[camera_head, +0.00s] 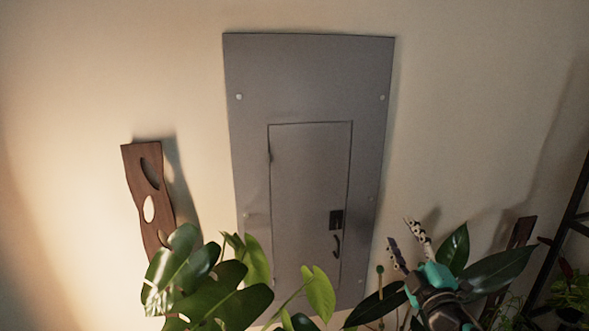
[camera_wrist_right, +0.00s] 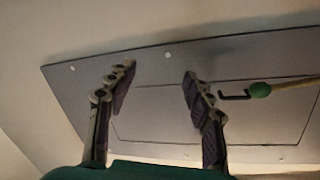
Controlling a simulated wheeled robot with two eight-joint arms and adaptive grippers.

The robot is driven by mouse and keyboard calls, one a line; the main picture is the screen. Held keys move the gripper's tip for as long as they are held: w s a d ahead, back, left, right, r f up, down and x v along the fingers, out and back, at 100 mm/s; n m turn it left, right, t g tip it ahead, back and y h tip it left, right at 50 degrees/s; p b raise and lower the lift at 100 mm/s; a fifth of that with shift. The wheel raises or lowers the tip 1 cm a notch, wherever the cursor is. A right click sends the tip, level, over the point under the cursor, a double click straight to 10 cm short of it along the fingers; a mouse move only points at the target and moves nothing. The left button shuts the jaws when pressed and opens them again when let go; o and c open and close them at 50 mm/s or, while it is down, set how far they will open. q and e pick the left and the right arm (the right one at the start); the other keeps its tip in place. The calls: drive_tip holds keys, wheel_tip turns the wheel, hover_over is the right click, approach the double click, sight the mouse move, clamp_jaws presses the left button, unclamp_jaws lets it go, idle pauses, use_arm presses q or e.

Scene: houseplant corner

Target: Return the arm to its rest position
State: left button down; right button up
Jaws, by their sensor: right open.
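My right gripper (camera_head: 401,236) is at the lower right of the head view, in front of the wall and among the plant leaves, with its fingers pointing up. In the right wrist view its two fingers (camera_wrist_right: 157,72) are spread apart with nothing between them. Beyond them is a grey metal wall panel (camera_wrist_right: 75,100) that also shows in the head view (camera_head: 310,80), with a closed inner door and a dark latch (camera_head: 337,220). My left gripper is not in view.
Large green leaves (camera_head: 200,280) fill the bottom left and middle, and dark leaves (camera_head: 495,270) stand beside my right gripper. A green-tipped stick (camera_head: 380,270) rises just left of it. A wooden wall piece (camera_head: 140,180) hangs at left. A dark rack (camera_head: 572,215) stands at right.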

drive_tip(key=s+a+f+m+g+h+b, duration=0.1)
drive_tip(key=s+f+m+g+h+b, duration=0.15)
drive_tip(key=s+f+m+g, duration=0.7)
drive_tip(key=s+f+m+h+b, duration=0.2)
drive_tip(key=s+f+m+b, duration=0.15)
drive_tip(key=f, duration=1.25)
drive_tip(key=s+a+f+m+g+y+b, duration=0.1)
drive_tip(key=s+a+f+g+y, duration=0.1)
drive_tip(key=s+a+f, duration=0.4)
wheel_tip(320, 180, down, 2)
drive_tip(key=shift+s+a+f+g+y, duration=0.1)
drive_tip(key=shift+s+a+g+y, duration=0.3)
drive_tip(key=shift+s+g, duration=0.55)
drive_tip(key=shift+s, duration=0.1)
